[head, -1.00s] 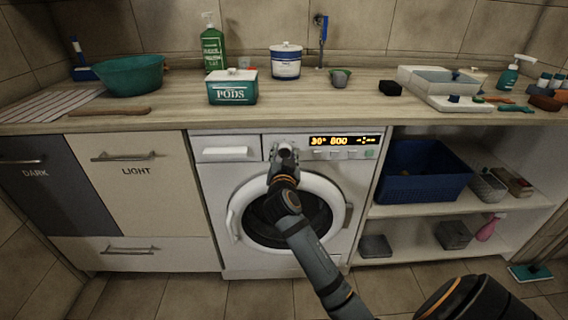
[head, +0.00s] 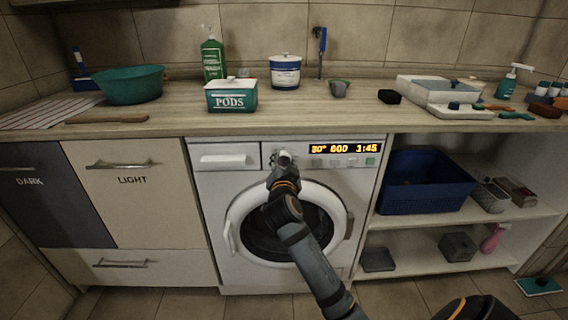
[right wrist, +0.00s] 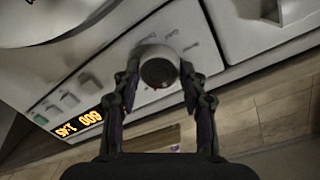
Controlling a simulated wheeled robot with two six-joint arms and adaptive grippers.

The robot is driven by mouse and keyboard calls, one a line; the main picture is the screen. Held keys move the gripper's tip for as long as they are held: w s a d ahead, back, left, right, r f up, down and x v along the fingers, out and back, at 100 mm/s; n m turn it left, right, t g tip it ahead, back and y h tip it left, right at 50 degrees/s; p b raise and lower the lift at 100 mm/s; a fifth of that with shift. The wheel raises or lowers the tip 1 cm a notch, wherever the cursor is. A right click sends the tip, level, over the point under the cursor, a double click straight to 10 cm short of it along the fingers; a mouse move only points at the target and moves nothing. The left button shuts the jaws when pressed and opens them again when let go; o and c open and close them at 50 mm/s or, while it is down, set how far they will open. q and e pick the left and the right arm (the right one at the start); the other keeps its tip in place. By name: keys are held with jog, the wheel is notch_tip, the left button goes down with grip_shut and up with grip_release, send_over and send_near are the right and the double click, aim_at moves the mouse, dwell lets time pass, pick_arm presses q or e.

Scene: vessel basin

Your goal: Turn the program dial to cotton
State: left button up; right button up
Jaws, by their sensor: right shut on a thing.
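The washing machine (head: 213,230) is white, with a round door below its control panel. The program dial (right wrist: 158,68) is a grey round knob with small, unreadable marks around it. My right gripper (right wrist: 158,82) has a finger on each side of the dial and is shut on it. In the head view this gripper (head: 281,166) covers part of the dial on the panel's left half. The lit display (head: 345,149) appears to read 30°, 600 and 1:45. It also shows upside down in the right wrist view (right wrist: 80,122). My left gripper is not in view.
A detergent drawer (head: 225,158) is closed left of the dial. Small buttons (head: 350,162) sit under the display. A pods box (head: 231,96) stands on the counter (head: 300,115) above. Open shelves with a blue basket (head: 425,185) are at the right.

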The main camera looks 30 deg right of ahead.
jog(key=o, duration=1.2)
jog(key=shift+r, duration=0.1)
jog(key=shift+c, duration=0.2)
jog(key=shift+s+a, duration=0.2)
jog(key=shift+s, duration=0.1)
jog(key=v, duration=0.6)
jog(key=shift+s+a, duration=0.2)
jog(key=shift+s, duration=0.15)
